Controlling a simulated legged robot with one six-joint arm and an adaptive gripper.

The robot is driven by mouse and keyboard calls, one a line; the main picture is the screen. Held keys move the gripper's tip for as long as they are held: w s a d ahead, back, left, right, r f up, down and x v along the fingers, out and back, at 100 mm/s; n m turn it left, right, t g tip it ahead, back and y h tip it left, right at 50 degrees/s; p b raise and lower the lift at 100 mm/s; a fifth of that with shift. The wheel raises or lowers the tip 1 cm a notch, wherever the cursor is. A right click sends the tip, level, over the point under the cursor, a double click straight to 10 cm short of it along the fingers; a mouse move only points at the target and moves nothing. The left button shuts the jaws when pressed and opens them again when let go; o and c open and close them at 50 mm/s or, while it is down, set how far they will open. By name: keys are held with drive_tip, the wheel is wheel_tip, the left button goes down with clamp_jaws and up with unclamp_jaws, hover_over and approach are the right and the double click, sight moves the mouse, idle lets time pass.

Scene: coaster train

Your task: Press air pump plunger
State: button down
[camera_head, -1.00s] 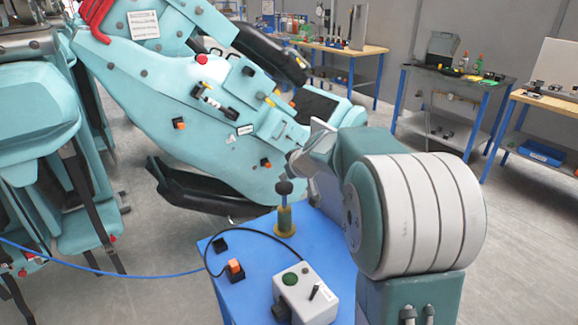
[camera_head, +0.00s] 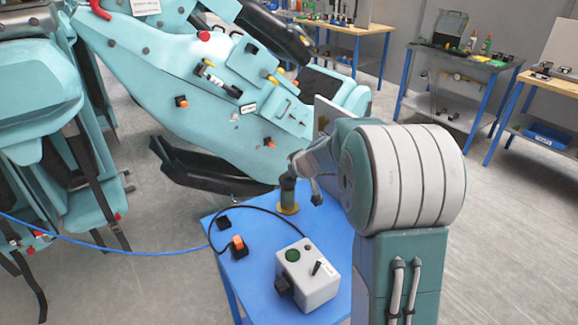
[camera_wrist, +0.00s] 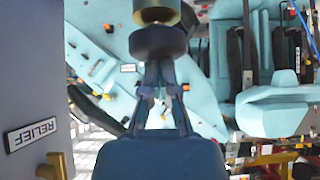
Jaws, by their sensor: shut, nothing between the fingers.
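The air pump stands on the blue table (camera_head: 330,240); its brass base (camera_head: 288,209) shows at the table's far edge in the head view. Its dark plunger knob (camera_head: 287,183) is partly covered by my gripper (camera_head: 296,165). In the wrist view the round black knob (camera_wrist: 158,42) and the brass part (camera_wrist: 157,12) are at the top centre. The fingertips of my gripper (camera_wrist: 160,66) are right at the knob, shut and holding nothing. I cannot tell whether they touch it.
A grey control box (camera_head: 308,275) with a green button and an orange switch (camera_head: 237,243) stand on the table. The teal coaster train (camera_head: 180,80) is close behind the pump. A blue hose (camera_head: 100,250) runs left. A panel marked RELIEF (camera_wrist: 32,133) fills the wrist view's left.

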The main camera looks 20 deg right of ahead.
drive_tip(key=shift+s+f, duration=0.15)
drive_tip(key=shift+f, duration=0.25)
drive_tip(key=v, duration=1.2)
drive_tip(key=shift+r, duration=0.25)
drive_tip(key=shift+w, duration=0.2)
idle(0.9)
wheel_tip(320, 180, up, 8)
drive_tip(key=w, duration=0.1)
drive_tip(key=shift+w, duration=0.15)
